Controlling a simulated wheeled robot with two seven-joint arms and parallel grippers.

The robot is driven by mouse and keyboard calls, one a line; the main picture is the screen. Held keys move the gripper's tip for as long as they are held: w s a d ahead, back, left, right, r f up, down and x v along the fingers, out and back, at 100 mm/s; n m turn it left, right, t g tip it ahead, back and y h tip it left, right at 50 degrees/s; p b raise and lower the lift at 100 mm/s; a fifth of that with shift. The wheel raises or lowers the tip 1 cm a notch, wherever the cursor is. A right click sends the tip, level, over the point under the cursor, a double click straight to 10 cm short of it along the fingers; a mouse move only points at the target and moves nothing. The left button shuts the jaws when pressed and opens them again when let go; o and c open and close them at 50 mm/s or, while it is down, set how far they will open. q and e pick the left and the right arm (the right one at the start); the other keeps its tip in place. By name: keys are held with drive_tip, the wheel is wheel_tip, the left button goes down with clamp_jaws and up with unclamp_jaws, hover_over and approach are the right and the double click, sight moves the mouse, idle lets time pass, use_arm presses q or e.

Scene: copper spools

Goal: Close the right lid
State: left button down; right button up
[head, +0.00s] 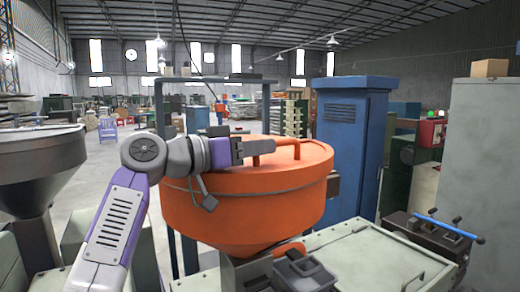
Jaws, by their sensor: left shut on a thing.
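The right hopper (250,222) is a large orange funnel with a rounded wall, in the middle of the head view. Its orange lid (308,158) lies across the top, looking flat and level with the rim. I see no clear gap between lid and rim. A bent orange bar handle (284,142) stands up from the lid. My left gripper (250,149) reaches in from the left above the lid and is shut on the handle's left end. My arm hides part of the lid's left side.
A dark grey hopper (40,165) stands at the far left. A blue cabinet (350,150) rises behind the orange hopper on the right. A pale grey cabinet (485,170) stands at the right edge.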

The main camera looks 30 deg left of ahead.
sight(223, 172)
use_arm(q)
drive_tip(key=shift+d+f, duration=0.1)
drive_tip(key=c, duration=1.1)
unclamp_jaws()
drive_tip(key=shift+d, duration=0.15)
drive_tip(key=shift+s+a, duration=0.1)
drive_tip(key=shift+a, duration=0.1)
drive_tip(key=b+v, duration=0.1)
drive_tip(key=v, duration=0.6)
drive_tip(key=shift+s, duration=0.15)
